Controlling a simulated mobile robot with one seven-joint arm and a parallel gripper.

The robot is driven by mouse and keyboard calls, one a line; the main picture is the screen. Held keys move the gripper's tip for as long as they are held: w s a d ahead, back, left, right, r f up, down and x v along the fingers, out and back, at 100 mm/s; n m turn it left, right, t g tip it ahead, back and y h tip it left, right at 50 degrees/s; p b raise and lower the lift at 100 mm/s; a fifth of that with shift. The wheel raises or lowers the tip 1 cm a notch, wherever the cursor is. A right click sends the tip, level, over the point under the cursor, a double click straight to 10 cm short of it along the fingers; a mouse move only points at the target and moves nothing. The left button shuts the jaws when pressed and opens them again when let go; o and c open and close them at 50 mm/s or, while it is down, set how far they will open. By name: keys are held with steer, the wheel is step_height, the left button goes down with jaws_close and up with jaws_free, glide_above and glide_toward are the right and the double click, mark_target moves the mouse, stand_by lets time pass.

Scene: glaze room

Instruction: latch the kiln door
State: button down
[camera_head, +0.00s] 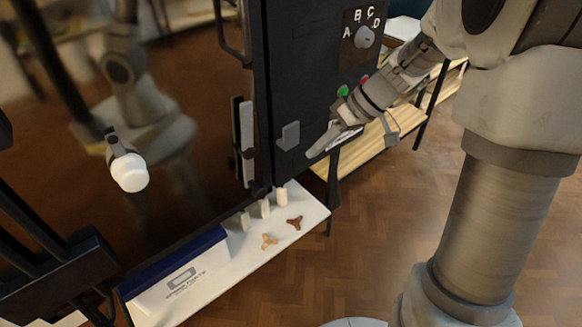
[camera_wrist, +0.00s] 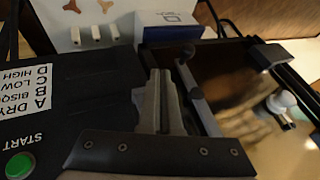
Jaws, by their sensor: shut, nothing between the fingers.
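The kiln door (camera_head: 150,90) is a dark glossy panel at the left in the head view, with a white round knob (camera_head: 130,172). It also shows at the right of the wrist view (camera_wrist: 245,85), seemingly closed against the body. A grey latch bar (camera_head: 247,140) stands upright along its right edge; in the wrist view the bar (camera_wrist: 200,98) runs just right of my fingers. A grey tab (camera_head: 289,135) sits on the dark kiln front (camera_head: 305,75). My gripper (camera_head: 314,152) is shut and empty, just right of the tab. Contact cannot be told.
Below the door, a white shelf (camera_head: 210,285) holds a blue-and-white box (camera_head: 180,275), several small pale blocks and two three-armed stilts (camera_head: 295,222). A dial (camera_head: 364,37) and green button (camera_head: 343,91) are above my gripper. A wooden bench (camera_head: 375,140) stands behind; open floor lies right.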

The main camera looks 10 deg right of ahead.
steer(key=s+a+f+b, duration=0.1)
steer(key=a+f+b, duration=0.1)
steer(key=a+f, duration=0.6)
steer(key=shift+a+b, duration=0.3)
steer(key=shift+a, duration=0.2)
steer(key=shift+s+f, duration=0.1)
